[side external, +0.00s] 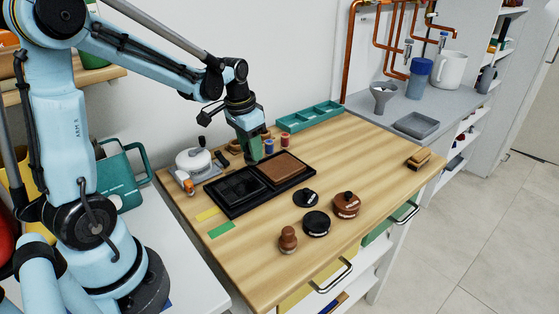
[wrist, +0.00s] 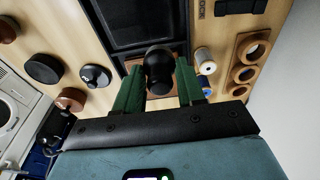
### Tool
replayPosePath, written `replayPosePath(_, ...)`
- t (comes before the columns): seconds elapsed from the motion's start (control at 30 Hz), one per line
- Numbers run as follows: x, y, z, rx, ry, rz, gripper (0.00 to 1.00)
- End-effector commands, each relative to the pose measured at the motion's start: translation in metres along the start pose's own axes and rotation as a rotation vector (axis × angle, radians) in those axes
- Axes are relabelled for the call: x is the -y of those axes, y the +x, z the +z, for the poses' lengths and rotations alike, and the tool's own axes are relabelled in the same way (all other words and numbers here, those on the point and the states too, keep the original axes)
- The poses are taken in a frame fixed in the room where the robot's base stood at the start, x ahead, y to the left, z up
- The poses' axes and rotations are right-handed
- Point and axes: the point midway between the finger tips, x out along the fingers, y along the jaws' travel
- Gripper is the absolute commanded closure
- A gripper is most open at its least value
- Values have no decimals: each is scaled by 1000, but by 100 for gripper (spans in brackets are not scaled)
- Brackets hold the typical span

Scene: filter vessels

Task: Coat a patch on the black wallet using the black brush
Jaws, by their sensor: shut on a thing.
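The black wallet (side external: 236,187) lies flat in the left part of a black tray (side external: 231,213). It shows as a dark panel at the top of the wrist view (wrist: 148,22). A brown wallet (side external: 283,168) lies in the tray's right part. My gripper (side external: 254,156) is above the rear edge of the tray, near where the two wallets meet. Its green fingers (wrist: 159,78) are shut on the black brush (wrist: 158,64), whose rounded dark body shows between them. The brush's lower end is hidden, and I cannot make the brush out in the side view.
A black tin (side external: 316,223), a small black knobbed piece (side external: 305,198), a brown tin (side external: 346,205) and a brown brush (side external: 288,239) stand in front of the tray. Thread spools (side external: 269,146) stand behind it. The table's right side is mostly clear.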

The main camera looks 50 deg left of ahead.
Motion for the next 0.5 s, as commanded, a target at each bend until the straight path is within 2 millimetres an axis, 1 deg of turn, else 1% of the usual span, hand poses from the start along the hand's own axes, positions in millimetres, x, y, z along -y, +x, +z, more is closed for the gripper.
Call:
replayPosePath(0.3,0,-29,-4,0,0,0,86)
replayPosePath(0.5,0,-42,-6,0,0,0,86)
